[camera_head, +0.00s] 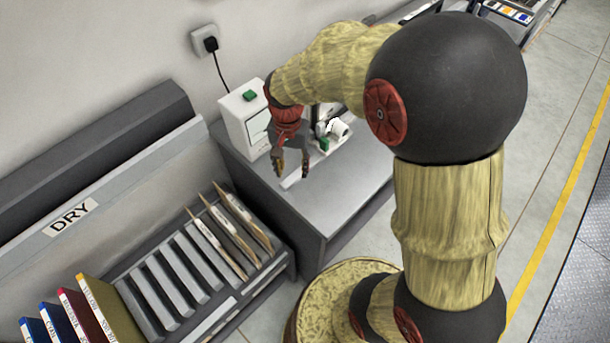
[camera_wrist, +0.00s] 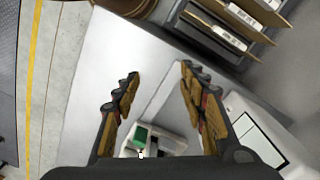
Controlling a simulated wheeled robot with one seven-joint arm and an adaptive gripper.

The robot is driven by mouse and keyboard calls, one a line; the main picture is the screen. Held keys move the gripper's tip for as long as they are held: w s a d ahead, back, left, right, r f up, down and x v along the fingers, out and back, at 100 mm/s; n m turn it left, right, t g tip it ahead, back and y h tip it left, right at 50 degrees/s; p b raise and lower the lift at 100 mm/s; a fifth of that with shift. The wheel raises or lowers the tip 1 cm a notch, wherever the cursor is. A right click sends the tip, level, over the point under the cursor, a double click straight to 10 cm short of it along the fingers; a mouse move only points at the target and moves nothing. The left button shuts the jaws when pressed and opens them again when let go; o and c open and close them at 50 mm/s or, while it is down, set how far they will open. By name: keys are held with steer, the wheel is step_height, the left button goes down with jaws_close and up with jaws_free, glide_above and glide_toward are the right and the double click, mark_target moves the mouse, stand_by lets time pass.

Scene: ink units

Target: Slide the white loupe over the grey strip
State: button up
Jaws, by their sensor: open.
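My gripper (camera_head: 291,172) is open and empty, pointing down above the grey bench top (camera_head: 345,188). Its two fingers show wide apart in the wrist view (camera_wrist: 158,82), with only bench surface between the tips. A white rounded piece (camera_head: 340,128), perhaps the loupe, stands behind and right of my gripper, beside a dark post. A green block (camera_head: 324,145) sits just in front of it; it also shows in the wrist view (camera_wrist: 140,136) near the finger bases. A pale flat piece (camera_head: 290,181), perhaps the strip, lies below my fingertips, partly hidden. I cannot tell its outline clearly.
A white box with a green button (camera_head: 250,96) stands left of my gripper against the wall. A rack (camera_head: 165,275) holding thin boards and coloured binders stands at the lower left. The bench front right is clear. My arm covers part of the bench.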

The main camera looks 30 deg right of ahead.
steer(key=s+r+n+t+b, duration=0.1)
steer(key=s+r+n+t, duration=0.1)
steer(key=s+r+n, duration=0.5)
steer(key=shift+s+a+r+b, duration=0.45)
steer(key=shift+s+r, duration=0.4)
steer(key=shift+s, duration=0.35)
steer(key=shift+c, duration=0.4)
